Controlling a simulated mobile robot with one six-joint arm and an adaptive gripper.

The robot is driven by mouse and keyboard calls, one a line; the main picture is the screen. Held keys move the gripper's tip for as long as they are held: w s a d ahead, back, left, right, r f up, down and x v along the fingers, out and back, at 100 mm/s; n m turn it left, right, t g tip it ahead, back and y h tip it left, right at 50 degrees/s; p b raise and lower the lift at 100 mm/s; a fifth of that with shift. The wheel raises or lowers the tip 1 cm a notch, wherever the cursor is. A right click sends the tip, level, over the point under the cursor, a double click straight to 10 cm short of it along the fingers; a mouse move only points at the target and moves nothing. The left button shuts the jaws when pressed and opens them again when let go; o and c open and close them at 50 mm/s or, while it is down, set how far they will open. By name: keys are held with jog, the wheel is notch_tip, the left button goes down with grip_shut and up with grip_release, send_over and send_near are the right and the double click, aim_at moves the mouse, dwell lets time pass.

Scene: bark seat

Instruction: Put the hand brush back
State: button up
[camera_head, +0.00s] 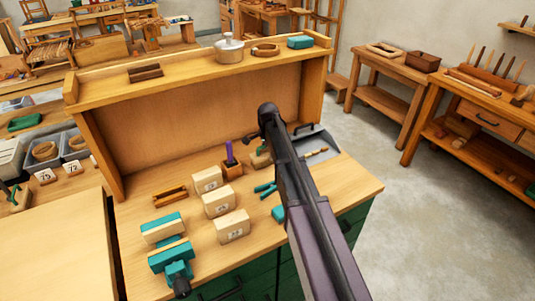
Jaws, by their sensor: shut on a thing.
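My arm reaches up from the lower right over the workbench and bends down at its far end. My gripper (264,143) is small and mostly hidden by the arm, low over the bench. It is shut on what looks like the hand brush (260,159), a pale piece with a dark green part, partly covered by my arm. I cannot tell whether the brush touches the bench top.
The workbench (150,280) holds several numbered pale blocks (220,201), a wooden holder with a purple tool (231,168), a small wooden tray (170,195) and teal clamps (176,272). The raised back shelf (200,63) bears a metal pot (229,48). Bare bench lies at right.

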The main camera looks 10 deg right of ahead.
jog(key=shift+f, duration=0.15)
jog(key=o, duration=1.1)
jog(key=shift+o, duration=0.2)
jog(key=shift+r+p, duration=3.4)
jog(key=shift+r, duration=0.15)
jog(key=shift+s, duration=0.1)
jog(key=s+n, duration=0.4)
jog(key=s, duration=0.5)
jog(key=s+n, duration=0.5)
jog(key=s, duration=0.5)
jog(key=s+n, duration=0.5)
jog(key=s, duration=0.5)
